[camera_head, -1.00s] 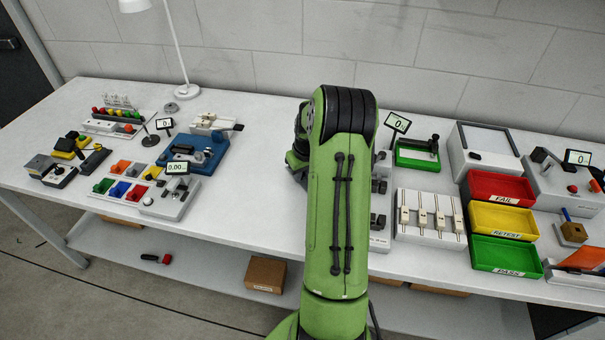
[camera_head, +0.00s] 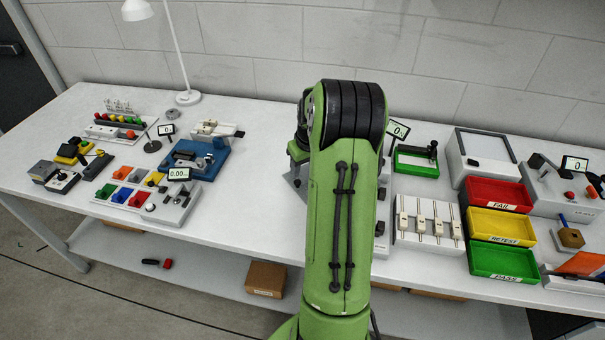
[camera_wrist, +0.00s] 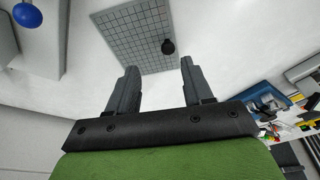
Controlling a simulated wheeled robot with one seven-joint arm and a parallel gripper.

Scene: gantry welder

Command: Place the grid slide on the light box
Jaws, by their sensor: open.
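The grid slide (camera_wrist: 125,28) is a thin grey sheet with a dark square grid and a black knob (camera_wrist: 168,47) near one edge. It lies flat on the white bench top in the wrist view. My gripper (camera_wrist: 159,65) is open and empty, its two fingers apart and pointing towards the slide's knob edge. I cannot tell its height above the bench. The light box (camera_head: 484,147), a white box with a dark-framed pale panel, stands at the back right in the head view. My arm hides the gripper there.
Red FAIL (camera_head: 497,194), yellow RETEST (camera_head: 501,225) and green PASS (camera_head: 503,261) trays stand in front of the light box. A white rack (camera_head: 428,220) stands right of my arm. A blue fixture (camera_head: 205,160) stands left. The bench between it and my arm is clear.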

